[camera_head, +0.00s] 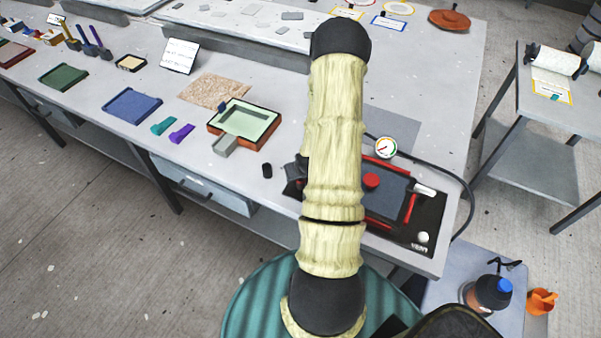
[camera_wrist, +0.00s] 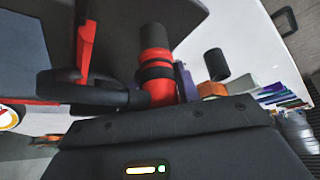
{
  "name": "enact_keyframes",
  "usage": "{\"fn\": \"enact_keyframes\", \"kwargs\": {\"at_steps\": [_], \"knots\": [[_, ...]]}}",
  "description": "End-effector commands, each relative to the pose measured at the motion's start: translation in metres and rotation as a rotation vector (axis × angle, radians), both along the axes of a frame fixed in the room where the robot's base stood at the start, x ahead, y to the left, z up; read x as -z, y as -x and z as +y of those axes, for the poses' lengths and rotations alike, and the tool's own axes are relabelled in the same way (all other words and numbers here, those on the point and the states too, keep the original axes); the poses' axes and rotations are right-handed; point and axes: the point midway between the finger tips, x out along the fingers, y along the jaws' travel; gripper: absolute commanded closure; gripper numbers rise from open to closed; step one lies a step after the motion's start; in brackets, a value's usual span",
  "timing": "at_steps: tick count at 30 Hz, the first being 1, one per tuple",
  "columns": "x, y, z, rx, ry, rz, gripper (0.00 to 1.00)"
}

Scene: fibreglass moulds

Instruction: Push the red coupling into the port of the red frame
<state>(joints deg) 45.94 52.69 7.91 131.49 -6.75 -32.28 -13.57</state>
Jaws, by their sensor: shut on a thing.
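The red coupling (camera_wrist: 158,88), with black bands and a dark end, stands in front of my gripper (camera_wrist: 152,72) in the wrist view. My gripper is shut on it; the fingertips are hard to make out against the dark parts. The red frame (camera_head: 410,208) lies at the table's front right corner around a blue-grey panel, partly behind my arm. A red bar of it (camera_wrist: 87,40) shows left of the coupling in the wrist view. The port cannot be made out, nor whether the coupling touches it. In the head view my arm hides the coupling and most of my gripper.
A dial gauge (camera_head: 386,148) with a black hose stands behind the frame. A red knob (camera_head: 371,181) sits on the panel. A small black cylinder (camera_head: 267,170) stands left of my arm. A green mould (camera_head: 245,120) and a blue tray (camera_head: 132,105) lie further left.

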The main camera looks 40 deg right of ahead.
Motion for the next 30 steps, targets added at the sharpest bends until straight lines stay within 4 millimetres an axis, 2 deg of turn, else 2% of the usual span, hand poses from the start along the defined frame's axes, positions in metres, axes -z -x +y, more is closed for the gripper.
{"fn": "enact_keyframes", "kwargs": {"at_steps": [8,21,30], "knots": [[-0.020,-0.001,0.000,0.000,0.003,-0.003,0.91],[-0.086,-0.001,-0.001,0.000,0.003,-0.004,0.91],[-0.100,0.000,0.000,0.000,0.000,-0.001,0.91]]}}
